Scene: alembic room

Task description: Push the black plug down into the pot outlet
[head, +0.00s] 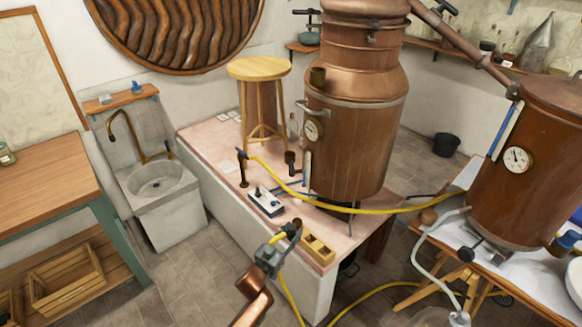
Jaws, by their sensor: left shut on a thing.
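The large copper pot (352,150) stands on the pale pink-topped platform. A dark elbow-shaped outlet (292,162) sticks out low on its left side, its opening facing up. My left gripper (290,234) is in front of the pot, above the platform's front edge, below and apart from the outlet in the picture. It is shut on a small dark thing at its tips that looks like the black plug; it is mostly hidden and too small to be sure. My right gripper is not in view.
A yellow hose (370,211) runs past the pot's base. A white switch box (266,202), a dark tap (243,170) and a wooden block with holes (317,249) are on the platform (205,136). A wooden stool (259,68) stands behind. A second copper vessel (525,170) is right.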

